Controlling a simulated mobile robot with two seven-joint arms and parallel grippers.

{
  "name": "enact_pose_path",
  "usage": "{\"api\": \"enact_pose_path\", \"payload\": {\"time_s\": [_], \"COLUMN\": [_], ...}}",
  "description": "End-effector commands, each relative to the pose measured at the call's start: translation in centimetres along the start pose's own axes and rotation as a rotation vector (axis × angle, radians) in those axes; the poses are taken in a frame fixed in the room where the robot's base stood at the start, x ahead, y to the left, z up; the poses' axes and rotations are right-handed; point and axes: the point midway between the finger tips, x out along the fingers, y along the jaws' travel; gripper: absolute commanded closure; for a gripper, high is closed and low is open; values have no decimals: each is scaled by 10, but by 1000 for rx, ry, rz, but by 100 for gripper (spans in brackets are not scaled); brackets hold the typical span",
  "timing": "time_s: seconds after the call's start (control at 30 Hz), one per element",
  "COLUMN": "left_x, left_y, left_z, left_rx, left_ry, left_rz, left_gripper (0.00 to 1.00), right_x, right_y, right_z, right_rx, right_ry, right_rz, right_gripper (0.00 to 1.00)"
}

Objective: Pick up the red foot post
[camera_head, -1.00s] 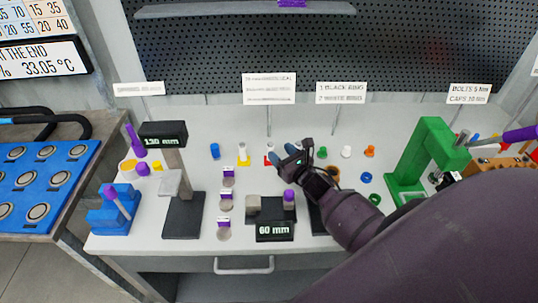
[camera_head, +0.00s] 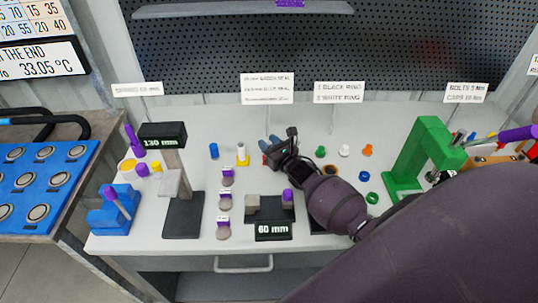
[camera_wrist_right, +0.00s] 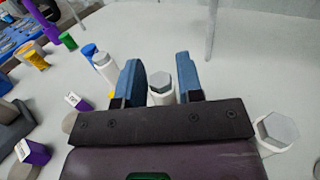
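The red foot post, a white upright post with a grey hexagonal top (camera_wrist_right: 161,88), stands between the two blue fingers of my right gripper (camera_wrist_right: 160,80) in the right wrist view. Small gaps show beside it, so the fingers look open around it, not clamped. Its foot is hidden in that view. In the head view, my right gripper (camera_head: 272,148) covers most of the post. My left gripper is in neither view.
A yellow-footed white post (camera_head: 242,155) and a blue piece (camera_head: 214,151) stand just left. Another hex-topped white post (camera_wrist_right: 275,132) is close on the right in the wrist view. The 60 mm block (camera_head: 271,232) and green press (camera_head: 422,160) are nearby.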

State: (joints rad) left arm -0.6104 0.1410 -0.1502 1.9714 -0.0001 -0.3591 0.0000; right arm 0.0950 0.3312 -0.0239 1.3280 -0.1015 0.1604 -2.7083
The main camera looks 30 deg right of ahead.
Motion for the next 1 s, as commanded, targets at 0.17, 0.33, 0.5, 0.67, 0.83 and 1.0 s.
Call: {"api": "enact_pose_path", "payload": {"time_s": [0.17,0.33,0.5,0.67,0.83,1.0], "left_x": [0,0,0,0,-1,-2], "left_y": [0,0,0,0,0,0], "left_z": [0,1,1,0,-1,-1], "left_rx": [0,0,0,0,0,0], "left_ry": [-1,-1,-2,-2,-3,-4], "left_rz": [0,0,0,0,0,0], "left_gripper": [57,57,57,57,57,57], "right_x": [0,0,0,0,0,0], "right_y": [0,0,0,0,0,-1], "right_z": [0,0,1,8,33,77], "right_rx": [0,0,0,0,-3,-7], "right_ry": [0,-1,-1,-2,-3,-6], "right_rz": [0,0,0,1,1,3], "right_gripper": [94,100,100,100,100,100]}}
